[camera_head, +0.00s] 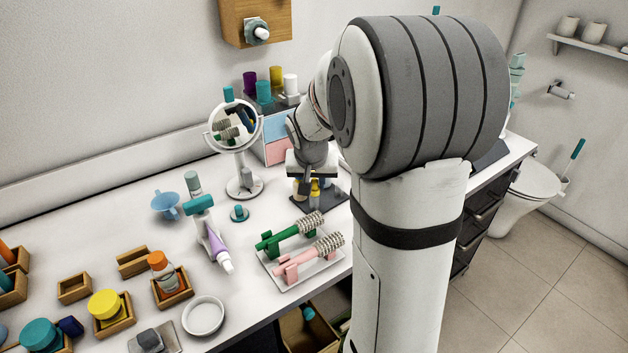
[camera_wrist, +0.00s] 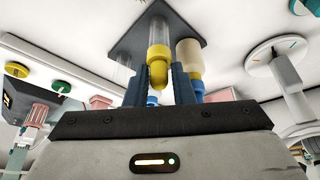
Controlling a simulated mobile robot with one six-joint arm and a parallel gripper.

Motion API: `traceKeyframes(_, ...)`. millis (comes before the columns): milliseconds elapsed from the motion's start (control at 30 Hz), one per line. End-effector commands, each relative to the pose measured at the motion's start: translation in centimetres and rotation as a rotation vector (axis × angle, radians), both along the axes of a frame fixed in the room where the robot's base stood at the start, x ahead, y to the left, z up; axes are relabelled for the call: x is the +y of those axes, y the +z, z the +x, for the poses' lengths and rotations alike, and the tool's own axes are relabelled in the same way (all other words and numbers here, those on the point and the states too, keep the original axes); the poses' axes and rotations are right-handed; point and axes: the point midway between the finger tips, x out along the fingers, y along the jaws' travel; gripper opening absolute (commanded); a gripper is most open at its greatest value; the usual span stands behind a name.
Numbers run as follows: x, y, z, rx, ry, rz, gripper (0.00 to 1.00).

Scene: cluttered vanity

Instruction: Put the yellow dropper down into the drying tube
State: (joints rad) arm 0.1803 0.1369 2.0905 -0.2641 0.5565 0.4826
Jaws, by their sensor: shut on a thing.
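My gripper (camera_head: 313,187) is over the dark base plate (camera_head: 331,200) at the back right of the counter. In the wrist view, my gripper (camera_wrist: 158,80) is shut on the yellow dropper (camera_wrist: 158,53), at its yellow bulb end. The dropper's clear stem points toward the dark plate (camera_wrist: 185,22). A clear tube (camera_wrist: 124,52) stands to the left, and a cream tube-shaped piece (camera_wrist: 188,52) with a blue part stands close on the right. I cannot tell whether the dropper's tip is inside a tube. In the head view the dropper (camera_head: 315,190) is mostly hidden.
A round mirror on a stand (camera_head: 243,185) stands left of the plate. A tray (camera_head: 300,275) with green and pink brushes lies in front. A drawer box (camera_head: 280,130) with bottles on top stands behind. Small wooden trays and a white bowl (camera_head: 203,315) are farther left.

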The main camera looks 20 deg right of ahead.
Motion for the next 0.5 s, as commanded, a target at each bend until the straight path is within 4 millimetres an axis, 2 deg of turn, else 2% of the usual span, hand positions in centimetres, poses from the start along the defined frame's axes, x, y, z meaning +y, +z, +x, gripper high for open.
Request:
traceKeyframes(233, 0.0, -0.76, -0.01, 0.0, 0.0, 0.0, 0.0)
traceKeyframes(267, 0.0, -0.72, 0.0, 0.0, 0.0, 0.0, 0.23)
traceKeyframes(500, 0.0, -0.62, 0.0, 0.0, 0.0, 0.0, 0.43)
